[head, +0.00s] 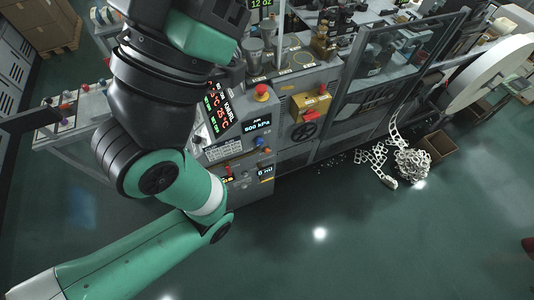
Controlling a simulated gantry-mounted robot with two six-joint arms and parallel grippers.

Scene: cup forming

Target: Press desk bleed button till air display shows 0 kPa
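The air display (257,126) is on the grey machine's front panel, left of centre, and reads about 600 kPa; the first digit is small and hard to read. A round blue button (259,141) sits just below it; I cannot read its label, so I cannot tell if it is the bleed button. My green and black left arm crosses the left side of the head view and covers part of the panel. Its gripper does not show. My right gripper is not in view.
A red mushroom button (262,91) stands above the display. To the right are a yellow box (309,106) and a black handwheel (304,131). A lower display (266,172) sits beneath. Scrap strip (412,164) lies on the floor at right; the front floor is open.

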